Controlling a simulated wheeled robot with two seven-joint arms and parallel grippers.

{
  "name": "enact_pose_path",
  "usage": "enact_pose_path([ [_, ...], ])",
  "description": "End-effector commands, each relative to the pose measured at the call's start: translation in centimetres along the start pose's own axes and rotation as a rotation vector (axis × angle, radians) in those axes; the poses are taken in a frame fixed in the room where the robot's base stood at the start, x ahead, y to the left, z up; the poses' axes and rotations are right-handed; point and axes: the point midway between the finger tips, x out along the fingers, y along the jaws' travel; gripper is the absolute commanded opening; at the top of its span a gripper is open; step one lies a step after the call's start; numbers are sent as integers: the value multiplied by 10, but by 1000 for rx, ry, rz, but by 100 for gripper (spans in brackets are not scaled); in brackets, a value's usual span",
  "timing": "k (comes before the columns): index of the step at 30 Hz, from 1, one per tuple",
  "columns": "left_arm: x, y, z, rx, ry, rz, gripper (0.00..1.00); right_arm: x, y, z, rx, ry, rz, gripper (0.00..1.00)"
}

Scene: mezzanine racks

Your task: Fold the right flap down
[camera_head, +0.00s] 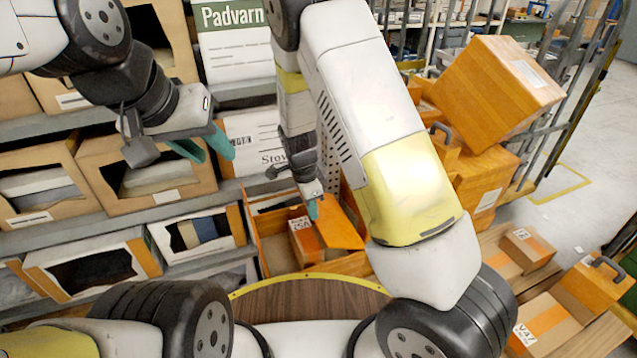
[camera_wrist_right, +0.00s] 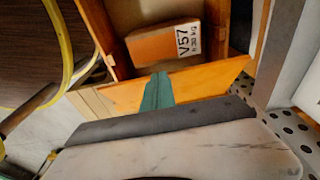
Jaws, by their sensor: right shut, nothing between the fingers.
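An open cardboard box (camera_head: 273,257) sits in front of the racks, with a small carton labelled V57 (camera_head: 304,240) inside. Its right flap (camera_head: 343,230) is orange-brown and slants outward from the box's right side. In the right wrist view the flap (camera_wrist_right: 212,82) crosses the middle, below the V57 carton (camera_wrist_right: 165,47). My right gripper (camera_head: 313,209) is shut and empty, its teal fingertips at the flap, also in the wrist view (camera_wrist_right: 158,88). I cannot tell whether they touch it. My left gripper (camera_head: 207,146) is open and empty before the shelves, away from the box.
Shelves with several open-fronted cartons (camera_head: 150,172) fill the left and back. More cartons (camera_head: 560,315) lie at lower right. A round wooden surface (camera_head: 305,305) with yellow rim is in front of the box.

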Motion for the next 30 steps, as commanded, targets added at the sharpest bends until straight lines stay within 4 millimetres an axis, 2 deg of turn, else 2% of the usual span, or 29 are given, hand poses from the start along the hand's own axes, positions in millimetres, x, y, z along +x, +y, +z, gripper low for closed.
enact_pose_path([
  [3, 0, 0, 0, 0, 0, 0, 36, 10, 1, 11, -11, 63, 1, 0],
  [8, 0, 0, 0, 0, 0, 0, 36, 21, 0, 17, -3, 145, 0, 0],
  [21, 0, 0, 0, 0, 0, 0, 36, 50, 0, 29, 0, 137, 1, 0],
  [30, 0, 0, 0, 0, 0, 0, 36, 56, 0, 31, -1, 136, 0, 0],
])
